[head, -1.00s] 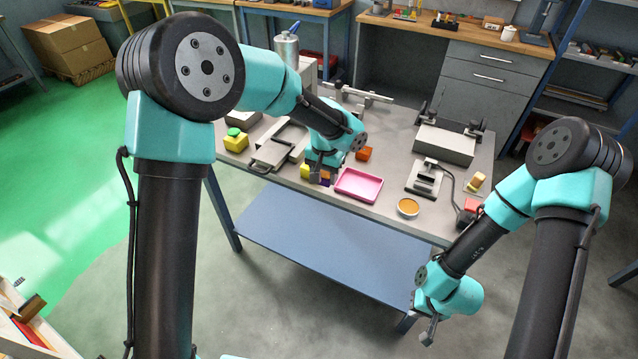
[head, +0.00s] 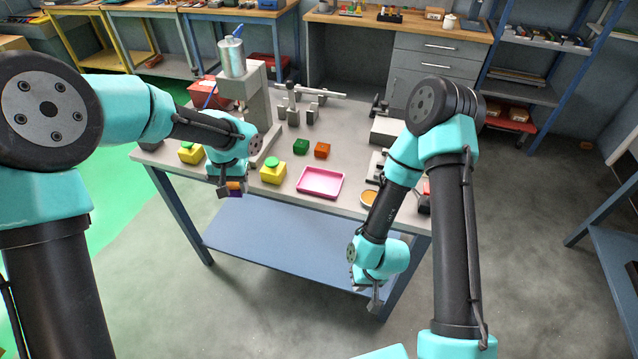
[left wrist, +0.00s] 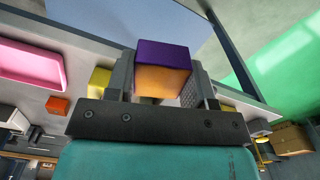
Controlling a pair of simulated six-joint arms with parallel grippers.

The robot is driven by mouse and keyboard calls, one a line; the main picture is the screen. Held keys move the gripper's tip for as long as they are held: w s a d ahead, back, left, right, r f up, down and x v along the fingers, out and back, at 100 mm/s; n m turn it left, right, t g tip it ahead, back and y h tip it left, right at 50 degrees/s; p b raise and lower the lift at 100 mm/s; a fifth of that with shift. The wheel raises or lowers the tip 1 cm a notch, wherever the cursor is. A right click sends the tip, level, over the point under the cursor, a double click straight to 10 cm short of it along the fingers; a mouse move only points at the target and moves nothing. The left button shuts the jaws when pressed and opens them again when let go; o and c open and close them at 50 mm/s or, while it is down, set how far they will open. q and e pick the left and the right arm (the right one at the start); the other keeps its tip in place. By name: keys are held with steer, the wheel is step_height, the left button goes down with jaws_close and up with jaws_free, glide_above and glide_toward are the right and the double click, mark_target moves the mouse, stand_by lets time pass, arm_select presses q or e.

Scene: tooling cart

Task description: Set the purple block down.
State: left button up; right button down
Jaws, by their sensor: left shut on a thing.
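The purple block (head: 235,191) is between the fingers of my left gripper (head: 231,190). In the left wrist view the block (left wrist: 163,50) has a purple upper face and an orange face toward the camera. My left gripper (left wrist: 162,85) is shut on it. In the head view the block overlaps the table's front edge, left of a yellow object with a green top (head: 272,172). In the left wrist view the blue lower shelf shows past it. I cannot tell its height. My right gripper (head: 367,290) hangs in front of the table edge, its jaws unclear and nothing visible in it.
A pink tray (head: 320,193) lies at the table's front, with an orange block (head: 322,150) and a green block (head: 301,146) behind it. Another yellow object with a green top (head: 191,153) sits at the left. A grey stand (head: 258,105) with a metal canister (head: 232,58) rises behind my left gripper.

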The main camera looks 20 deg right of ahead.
arm_select(q)
steer(key=s+d, duration=0.6)
steer(key=d, duration=0.4)
steer(key=s+d+f+n, duration=0.1)
steer(key=s+d, duration=0.5)
steer(key=d, duration=0.4)
steer(key=shift+s+d, duration=0.2)
steer(key=shift+f, duration=0.1)
glide_above(321, 183)
steer(key=shift+s+a+f, duration=0.15)
steer(key=shift+s+f, duration=0.15)
steer(key=shift+f, duration=0.4)
steer(key=shift+w, duration=0.1)
steer(key=shift+w, duration=0.25)
steer(key=shift+f, duration=1.8)
steer(key=shift+f, duration=0.1)
